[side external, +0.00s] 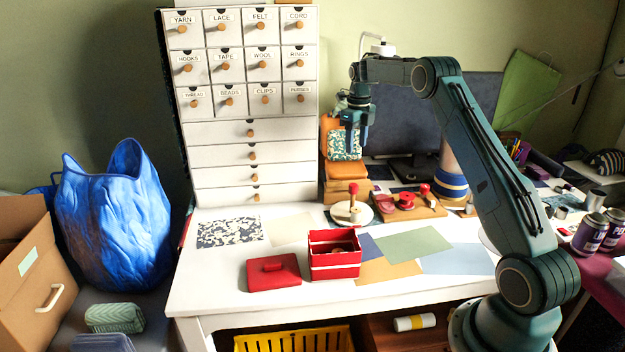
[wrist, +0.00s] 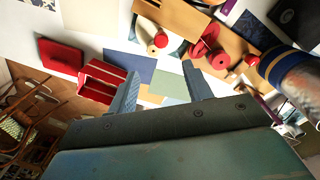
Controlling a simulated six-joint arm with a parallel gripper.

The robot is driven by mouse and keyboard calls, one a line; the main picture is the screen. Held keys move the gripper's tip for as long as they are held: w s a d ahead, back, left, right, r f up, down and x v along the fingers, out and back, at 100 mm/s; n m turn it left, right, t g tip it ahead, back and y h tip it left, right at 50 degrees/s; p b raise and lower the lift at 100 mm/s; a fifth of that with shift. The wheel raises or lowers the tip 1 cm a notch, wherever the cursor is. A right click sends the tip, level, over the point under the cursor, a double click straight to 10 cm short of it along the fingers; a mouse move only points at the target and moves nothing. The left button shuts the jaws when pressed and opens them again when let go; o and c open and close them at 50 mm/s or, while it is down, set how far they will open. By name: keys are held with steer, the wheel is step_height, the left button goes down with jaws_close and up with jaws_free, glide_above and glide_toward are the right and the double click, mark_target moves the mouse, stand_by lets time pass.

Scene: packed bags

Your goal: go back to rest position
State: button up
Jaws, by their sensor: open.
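My gripper (side external: 356,130) hangs over the back part of the white table (side external: 215,280), in front of a dark monitor. In the wrist view my gripper (wrist: 158,88) has its two fingers wide apart with nothing between them. In the side view it overlaps a patterned green and white item (side external: 344,142) by the drawer cabinet; I cannot tell if they touch. Below, an open red box (side external: 334,264) with dark contents stands on the table. Its red lid (side external: 273,272) lies beside it on the left. Both show in the wrist view, the box (wrist: 101,82) and the lid (wrist: 61,57).
A tall labelled drawer cabinet (side external: 250,130) stands at the back left. A round-based stamp (side external: 351,211) and a wooden board (side external: 409,206) with red tools lie near the middle. Cans (side external: 590,232) stand at the right. A blue bag (side external: 115,215) is at the left.

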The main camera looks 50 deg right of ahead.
steer(key=s+a+r+n+t, duration=0.1)
steer(key=s+a+r+n, duration=0.4)
steer(key=a+r+n, duration=0.5)
steer(key=s+a+r+n+t, duration=0.2)
steer(key=s+a+r+n, duration=0.45)
steer(key=a, duration=0.55)
steer(key=s+a+f+n+t, duration=0.1)
steer(key=s+a+f+n, duration=0.1)
steer(key=s+a+n, duration=0.4)
steer(key=s+a+f+n+t, duration=0.1)
steer(key=s+a+n, duration=0.6)
steer(key=s+n, duration=0.7)
steer(key=shift+s+f+n+t, duration=0.35)
steer(key=shift+s+f, duration=0.1)
steer(key=shift+f, duration=0.1)
